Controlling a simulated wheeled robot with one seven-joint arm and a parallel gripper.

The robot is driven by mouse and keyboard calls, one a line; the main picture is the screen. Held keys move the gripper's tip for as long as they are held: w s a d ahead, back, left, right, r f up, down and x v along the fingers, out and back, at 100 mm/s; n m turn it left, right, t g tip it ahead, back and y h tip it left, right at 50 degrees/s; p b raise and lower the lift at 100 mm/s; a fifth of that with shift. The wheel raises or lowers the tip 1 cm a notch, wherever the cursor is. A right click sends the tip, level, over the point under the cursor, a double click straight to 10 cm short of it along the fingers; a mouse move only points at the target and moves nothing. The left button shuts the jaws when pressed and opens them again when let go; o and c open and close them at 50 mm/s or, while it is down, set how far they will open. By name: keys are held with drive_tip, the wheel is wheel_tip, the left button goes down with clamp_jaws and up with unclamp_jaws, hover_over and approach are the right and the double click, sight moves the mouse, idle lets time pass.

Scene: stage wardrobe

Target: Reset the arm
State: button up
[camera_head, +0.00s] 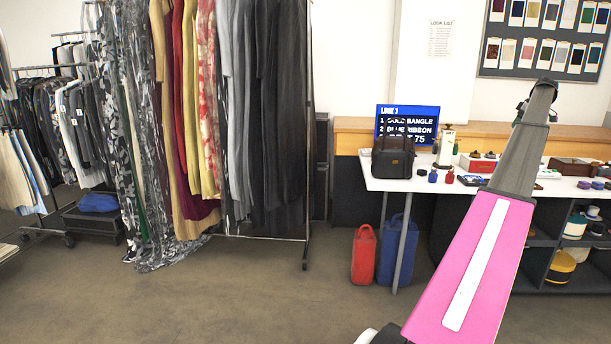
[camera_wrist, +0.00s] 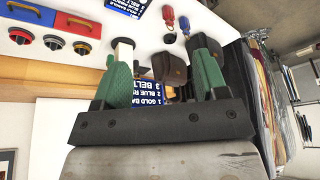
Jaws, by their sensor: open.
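My gripper (camera_wrist: 161,66) shows in the wrist view with its two green fingers spread wide apart. No object is held between them; a dark bag and part of a blue sign show behind the gap. In the camera_head view my pink and grey arm reaches up and to the right, in front of the white table (camera_head: 400,184). Its far end is high over the table, and the fingers are too small there to make out clearly.
On the table stand a dark bag (camera_head: 393,157), a sign (camera_head: 408,125) listing items, and several small coloured pieces. A red container (camera_head: 363,256) and a blue one are beneath. A clothes rack (camera_head: 306,225) stands left; open floor (camera_head: 240,300) lies in front.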

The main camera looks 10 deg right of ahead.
drive_tip(key=w+a+f+m+g, duration=0.1)
drive_tip(key=w+a+f, duration=0.1)
drive_tip(key=a+f, duration=1.2)
drive_tip(key=w+a+f+m, duration=0.1)
drive_tip(key=a+f, duration=0.7)
drive_tip(key=a, duration=1.1)
drive_tip(key=w+a+f+m+g, duration=0.1)
drive_tip(key=w+a+f, duration=0.1)
drive_tip(key=a+f, duration=1.25)
drive_tip(key=s+a+f+m, duration=0.1)
drive_tip(key=s+a+f, duration=0.4)
drive_tip(key=a, duration=0.7)
drive_tip(key=s+a+f+g+h, duration=0.1)
drive_tip(key=s+a+f, duration=0.2)
drive_tip(key=s+a, duration=0.6)
drive_tip(key=s+a+f+m, duration=0.1)
drive_tip(key=s+a+f, duration=0.3)
drive_tip(key=a, duration=1)
drive_tip(key=s+a+f+h, duration=0.1)
drive_tip(key=s+a+f, duration=0.3)
drive_tip(key=s+a, duration=0.6)
drive_tip(key=s, duration=0.3)
drive_tip(key=shift+a+m+g, duration=0.25)
drive_tip(key=shift+m+g, duration=0.15)
